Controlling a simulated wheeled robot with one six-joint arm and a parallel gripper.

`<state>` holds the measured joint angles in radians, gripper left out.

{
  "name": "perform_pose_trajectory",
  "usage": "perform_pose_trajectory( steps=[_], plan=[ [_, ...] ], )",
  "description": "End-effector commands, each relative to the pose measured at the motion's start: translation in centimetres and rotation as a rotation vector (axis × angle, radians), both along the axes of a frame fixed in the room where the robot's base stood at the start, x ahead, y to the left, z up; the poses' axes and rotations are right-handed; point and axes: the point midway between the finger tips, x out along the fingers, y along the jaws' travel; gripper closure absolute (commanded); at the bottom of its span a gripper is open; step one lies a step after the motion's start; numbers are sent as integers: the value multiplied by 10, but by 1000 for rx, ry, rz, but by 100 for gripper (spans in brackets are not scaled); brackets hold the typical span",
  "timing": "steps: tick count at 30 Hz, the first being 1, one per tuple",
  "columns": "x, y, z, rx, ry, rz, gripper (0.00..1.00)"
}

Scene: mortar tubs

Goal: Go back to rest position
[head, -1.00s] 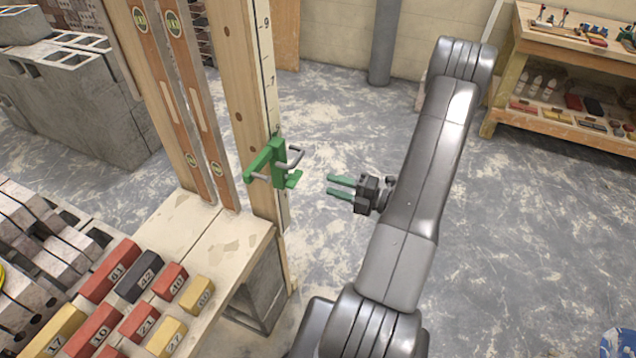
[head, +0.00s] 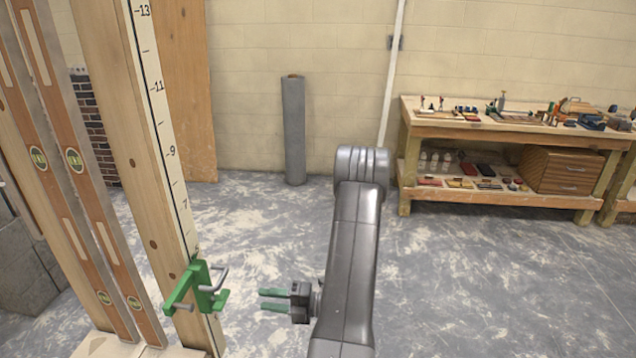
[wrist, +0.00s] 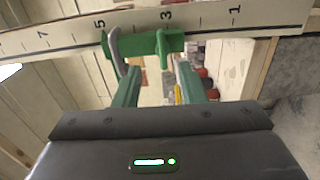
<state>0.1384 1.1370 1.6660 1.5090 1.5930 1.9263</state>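My gripper (head: 274,300) points left in the head view, with its two green fingers apart and nothing between them. To its left, a green clamp (head: 206,290) with grey hooks sits on the edge of an upright wooden post (head: 140,150) marked with a number scale. A gap of floor shows between my fingertips and the clamp. In the wrist view the green clamp (wrist: 150,44) lies across the scale, just beyond my open fingers. What my fingers face past the clamp is partly hidden.
Two orange spirit levels (head: 76,165) lean beside the post. A grey roll (head: 294,130) stands by the back wall. A workbench (head: 520,137) with tools and a drawer box stands at the back right. The floor (head: 480,290) on the right is clear.

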Motion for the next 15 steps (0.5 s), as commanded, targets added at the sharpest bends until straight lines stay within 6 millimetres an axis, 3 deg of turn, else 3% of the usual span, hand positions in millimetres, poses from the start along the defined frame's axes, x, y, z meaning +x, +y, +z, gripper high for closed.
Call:
perform_pose_trajectory(
  steps=[15],
  plan=[
    [8,89,1,-1,-3,-1,63]
  ],
)
